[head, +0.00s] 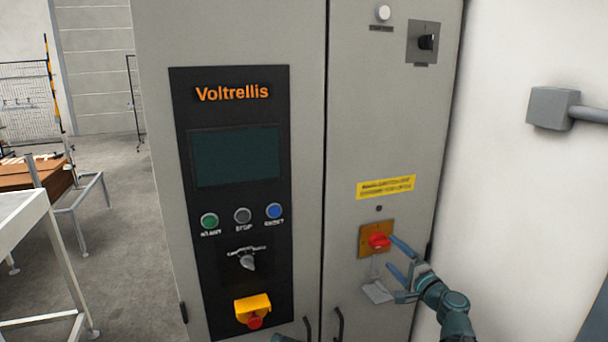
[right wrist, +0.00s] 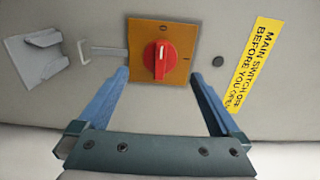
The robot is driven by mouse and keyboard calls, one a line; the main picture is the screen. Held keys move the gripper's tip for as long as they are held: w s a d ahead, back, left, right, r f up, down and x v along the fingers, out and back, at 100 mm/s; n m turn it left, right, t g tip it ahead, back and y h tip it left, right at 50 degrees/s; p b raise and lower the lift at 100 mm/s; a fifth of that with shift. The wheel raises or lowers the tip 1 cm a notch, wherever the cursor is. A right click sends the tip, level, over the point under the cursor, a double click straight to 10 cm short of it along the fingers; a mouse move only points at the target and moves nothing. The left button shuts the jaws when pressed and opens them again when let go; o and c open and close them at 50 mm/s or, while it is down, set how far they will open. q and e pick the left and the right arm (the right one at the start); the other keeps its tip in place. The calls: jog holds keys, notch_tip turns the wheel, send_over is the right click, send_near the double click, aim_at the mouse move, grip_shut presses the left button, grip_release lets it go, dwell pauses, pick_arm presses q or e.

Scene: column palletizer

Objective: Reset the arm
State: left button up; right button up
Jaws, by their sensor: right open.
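My right gripper (head: 391,252) is open and empty in front of the red rotary main switch (head: 379,241) on the grey cabinet. In the right wrist view my gripper (right wrist: 160,75) has its fingertips apart, low on either side of the red knob (right wrist: 161,60), which sits on an orange plate (right wrist: 140,38). The knob's bar runs up and down in that view. I cannot tell whether a finger touches the plate. The blue RESET button (head: 274,211) is on the black panel, left of the switch.
The black panel also has a dark screen (head: 236,157), green START button (head: 209,221), grey STOP button (head: 242,215), selector (head: 246,261) and yellow-housed emergency stop (head: 253,310). A yellow label (head: 385,187) is above the switch.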

aim_at(383, 247)
jog(key=x, duration=0.5)
jog(key=shift+w, duration=0.35)
jog(key=shift+w+a, duration=0.1)
jog(key=shift+a, duration=0.05)
jog(key=m, duration=0.7)
jog(key=shift+f, duration=0.1)
jog(key=m, duration=0.4)
jog(key=shift+a+m, duration=0.1)
jog(key=shift+m, duration=2)
